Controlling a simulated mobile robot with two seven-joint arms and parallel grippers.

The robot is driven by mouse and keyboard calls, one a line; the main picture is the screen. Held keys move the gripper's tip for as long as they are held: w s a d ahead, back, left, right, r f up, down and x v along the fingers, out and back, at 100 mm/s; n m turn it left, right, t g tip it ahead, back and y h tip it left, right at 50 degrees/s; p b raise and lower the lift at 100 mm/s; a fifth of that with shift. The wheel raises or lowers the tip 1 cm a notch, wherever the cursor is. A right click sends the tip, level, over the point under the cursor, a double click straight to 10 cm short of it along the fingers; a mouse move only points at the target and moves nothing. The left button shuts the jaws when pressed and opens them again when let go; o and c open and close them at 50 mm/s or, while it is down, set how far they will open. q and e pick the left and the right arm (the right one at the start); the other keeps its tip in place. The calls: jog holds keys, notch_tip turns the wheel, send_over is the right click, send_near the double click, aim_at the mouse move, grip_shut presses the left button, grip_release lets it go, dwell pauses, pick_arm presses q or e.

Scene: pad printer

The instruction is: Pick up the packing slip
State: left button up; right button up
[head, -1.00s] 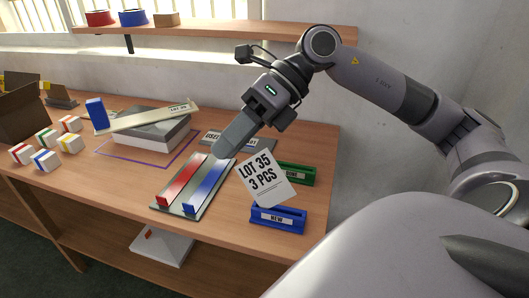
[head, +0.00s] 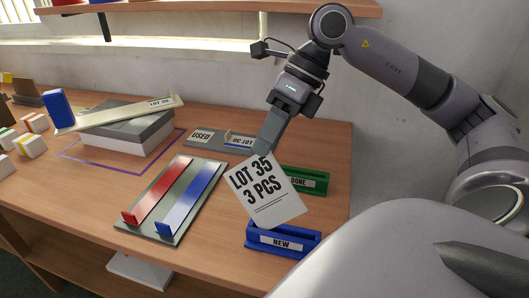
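The packing slip is a white card (head: 262,195) reading "LOT 35 3 PCS". It stands tilted, its lower edge at the blue holder marked "NEW" (head: 283,241). My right gripper (head: 264,149) comes down from above, with its fingertips at the slip's top edge. The fingers show edge-on as one grey slab, so I cannot tell whether they are open or closed on the card. A green holder marked "DONE" (head: 307,181) is behind the slip, partly hidden by it. My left gripper is not in view.
A grey plate (head: 174,204) with red and blue bars lies left of the slip. Behind it is a tray marked "USED" (head: 202,136). A grey and white box (head: 124,137) carries a "LOT 35" bar (head: 125,114). Several striped blocks (head: 31,145) sit at far left.

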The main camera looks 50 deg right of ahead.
aim_at(254, 162)
jog(key=x, duration=0.5)
jog(key=shift+a+f, duration=0.25)
jog(key=shift+f, duration=0.1)
grip_shut()
